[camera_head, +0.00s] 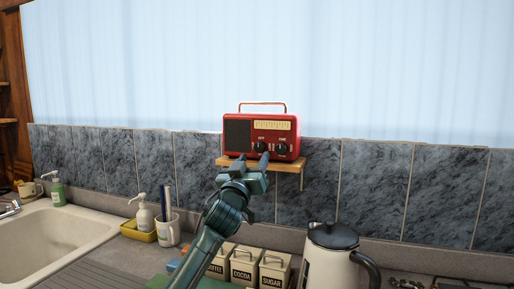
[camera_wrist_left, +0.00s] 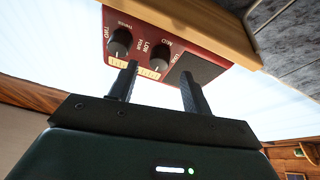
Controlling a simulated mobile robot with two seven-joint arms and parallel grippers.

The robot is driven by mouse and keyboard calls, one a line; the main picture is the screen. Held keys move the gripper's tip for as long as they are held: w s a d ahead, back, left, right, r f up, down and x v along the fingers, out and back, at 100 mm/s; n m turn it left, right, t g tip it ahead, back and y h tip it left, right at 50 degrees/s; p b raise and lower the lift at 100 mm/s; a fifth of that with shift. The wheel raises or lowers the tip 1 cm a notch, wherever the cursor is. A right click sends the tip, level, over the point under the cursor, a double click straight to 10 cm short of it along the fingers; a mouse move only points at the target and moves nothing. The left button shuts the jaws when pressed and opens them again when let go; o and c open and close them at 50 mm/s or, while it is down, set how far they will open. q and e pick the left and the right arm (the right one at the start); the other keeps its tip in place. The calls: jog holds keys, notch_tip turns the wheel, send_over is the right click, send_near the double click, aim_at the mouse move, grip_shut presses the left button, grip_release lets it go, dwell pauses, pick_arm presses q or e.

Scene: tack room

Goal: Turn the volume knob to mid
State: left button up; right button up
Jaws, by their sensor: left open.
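The red radio (camera_head: 262,133) stands on a small wooden shelf against the tiled wall. It shows upside down in the left wrist view. Its volume knob (camera_head: 260,147) is the left of two black knobs in the head view; in the wrist view the same knob (camera_wrist_left: 160,59) has LOW and MID printed by it. The tuning knob (camera_wrist_left: 120,40) is beside it. My left gripper (camera_head: 255,160) is open and empty, in front of the radio's lower front. In the wrist view its fingertips lie on either side of the volume knob; I cannot tell whether they touch it.
The wooden shelf (camera_head: 292,165) juts out below the radio. Below are a kettle (camera_head: 333,250), canisters (camera_head: 243,264), a mug (camera_head: 168,230), a soap bottle (camera_head: 145,214) and a sink (camera_head: 45,240). The space right of the radio is clear.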

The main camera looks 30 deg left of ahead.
aim_at(258, 150)
pick_arm(q)
jog(key=shift+p+x, duration=0.4)
jog(key=shift+x, duration=1.55)
jog(key=shift+c, duration=0.2)
jog(key=c, duration=1)
jog(key=shift+o, duration=0.2)
jog(key=shift+m, duration=0.4)
